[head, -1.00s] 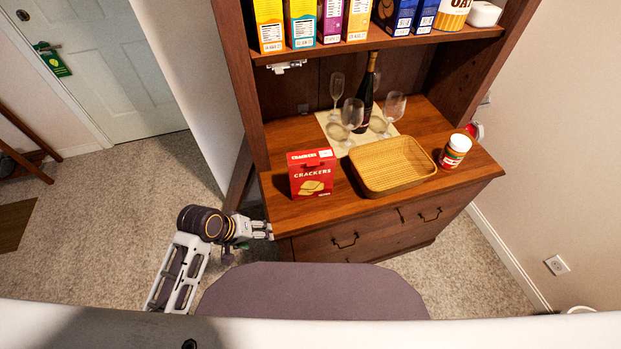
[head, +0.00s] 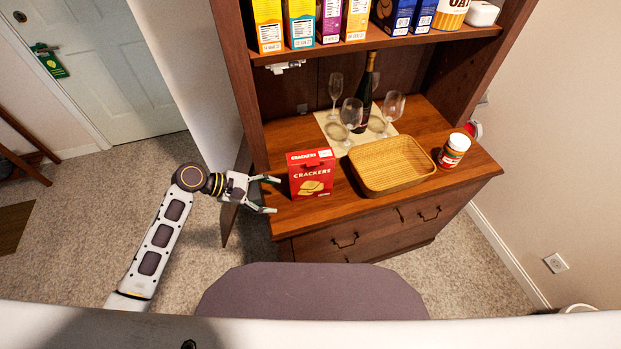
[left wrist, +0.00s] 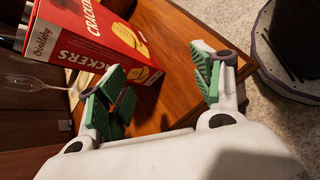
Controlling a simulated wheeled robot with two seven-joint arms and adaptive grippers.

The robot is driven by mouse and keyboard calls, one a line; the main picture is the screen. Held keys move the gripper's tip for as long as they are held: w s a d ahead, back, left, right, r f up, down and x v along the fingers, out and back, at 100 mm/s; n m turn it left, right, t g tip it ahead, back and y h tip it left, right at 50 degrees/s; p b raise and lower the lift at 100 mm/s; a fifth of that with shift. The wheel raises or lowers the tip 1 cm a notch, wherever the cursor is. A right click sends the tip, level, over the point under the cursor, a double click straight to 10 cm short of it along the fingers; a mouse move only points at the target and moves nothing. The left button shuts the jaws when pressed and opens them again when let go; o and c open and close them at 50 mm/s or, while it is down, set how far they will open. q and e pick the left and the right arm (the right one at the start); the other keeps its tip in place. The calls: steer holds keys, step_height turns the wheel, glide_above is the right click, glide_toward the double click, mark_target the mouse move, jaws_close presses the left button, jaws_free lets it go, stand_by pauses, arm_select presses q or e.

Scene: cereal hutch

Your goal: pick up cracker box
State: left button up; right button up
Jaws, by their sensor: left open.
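The red cracker box (head: 312,174) stands upright on the left front part of the hutch counter in the head view. In the left wrist view the cracker box (left wrist: 92,38) shows just ahead of the fingers, toward the upper left. My left gripper (head: 273,194) is open and empty at the left edge of the counter, with its fingers pointing at the box's left side and a small gap between. In the left wrist view the left gripper (left wrist: 162,93) has its green-padded fingers spread wide. My right gripper is not in view.
A wicker tray (head: 392,188) sits close to the right of the box. Behind stand wine glasses (head: 352,112) and a dark bottle (head: 365,95) on a mat. A jar (head: 454,151) stands at the right. A shelf (head: 400,41) with several boxes hangs above.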

mark_target(307, 172)
arm_select(q)
steer(key=shift+w+a+r+n+h, duration=0.85)
steer(key=shift+w+r+n+h, duration=0.55)
steer(key=shift+w+r+n, duration=1.4)
steer(key=shift+r+x, duration=0.15)
steer(key=shift+x, duration=1.95)
steer(key=shift+r+x, duration=0.15)
steer(key=shift+x, duration=1.9)
steer(key=shift+s+d+f, duration=0.1)
steer(key=shift+s+d, duration=0.05)
steer(key=shift+d, duration=0.8)
steer(key=x, duration=0.3)
steer(key=shift+d, duration=0.35)
steer(key=c, duration=1.3)
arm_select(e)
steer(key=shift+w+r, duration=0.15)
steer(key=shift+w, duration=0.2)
